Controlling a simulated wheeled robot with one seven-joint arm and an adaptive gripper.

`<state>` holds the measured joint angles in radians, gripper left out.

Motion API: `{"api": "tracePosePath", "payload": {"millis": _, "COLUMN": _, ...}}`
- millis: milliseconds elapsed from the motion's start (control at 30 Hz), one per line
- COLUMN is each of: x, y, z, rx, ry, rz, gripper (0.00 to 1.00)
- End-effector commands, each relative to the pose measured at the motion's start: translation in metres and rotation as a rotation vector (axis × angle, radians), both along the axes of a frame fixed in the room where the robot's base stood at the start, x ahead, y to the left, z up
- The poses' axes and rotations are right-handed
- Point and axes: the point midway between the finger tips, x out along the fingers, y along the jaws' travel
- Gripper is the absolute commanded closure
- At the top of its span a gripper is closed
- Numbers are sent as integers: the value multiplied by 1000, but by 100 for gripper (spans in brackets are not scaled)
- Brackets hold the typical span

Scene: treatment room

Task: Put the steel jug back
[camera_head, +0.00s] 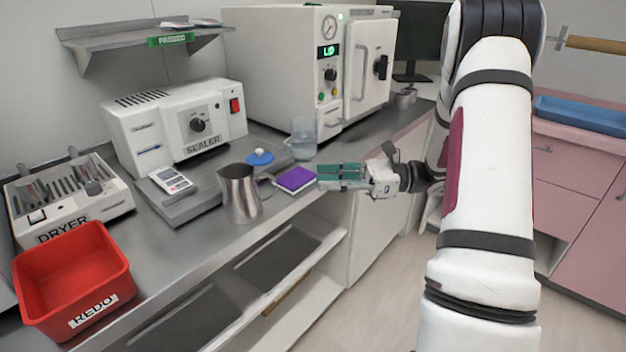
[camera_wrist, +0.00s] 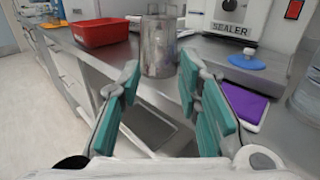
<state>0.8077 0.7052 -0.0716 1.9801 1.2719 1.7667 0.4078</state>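The steel jug (camera_head: 240,194) stands upright near the front edge of the steel counter (camera_head: 219,236), in front of the sealer. It also shows in the wrist view (camera_wrist: 158,47), beyond and between my fingers. My gripper (camera_head: 338,177) is right of the jug at the counter's front edge, with its fingers pointing left toward it. In the wrist view the green finger pads (camera_wrist: 155,95) are spread apart with nothing between them. The jug is apart from the fingers.
A purple pad (camera_head: 295,179) lies between jug and gripper. A blue-lidded item (camera_head: 260,157) and a glass beaker (camera_head: 303,138) stand behind. The sealer (camera_head: 177,125), a small meter (camera_head: 171,180), dryer (camera_head: 68,199) and red REDO bin (camera_head: 73,280) are further left. Shelves (camera_head: 277,257) lie below.

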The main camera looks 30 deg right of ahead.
Motion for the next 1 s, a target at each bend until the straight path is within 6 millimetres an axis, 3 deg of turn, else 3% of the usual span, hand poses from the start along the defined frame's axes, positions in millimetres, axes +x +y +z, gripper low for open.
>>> {"api": "tracePosePath", "payload": {"millis": 133, "x": -5, "y": 9, "z": 8, "rx": -35, "ry": -9, "rz": 39, "gripper": 68}}
{"api": "tracePosePath", "payload": {"millis": 267, "x": -19, "y": 49, "z": 28, "rx": -150, "ry": -41, "rz": 162, "gripper": 68}}
{"api": "tracePosePath", "payload": {"millis": 400, "x": -52, "y": 104, "z": 51, "rx": -338, "ry": -105, "rz": 355, "gripper": 68}}
{"api": "tracePosePath", "payload": {"millis": 600, "x": -113, "y": 161, "z": 68, "rx": -617, "ry": -228, "rz": 629, "gripper": 68}}
{"api": "tracePosePath", "payload": {"millis": 800, "x": -177, "y": 190, "z": 71, "rx": -901, "ry": -391, "rz": 884, "gripper": 68}}
{"api": "tracePosePath", "payload": {"millis": 1000, "x": -232, "y": 191, "z": 67, "rx": -1190, "ry": -590, "rz": 1117, "gripper": 68}}
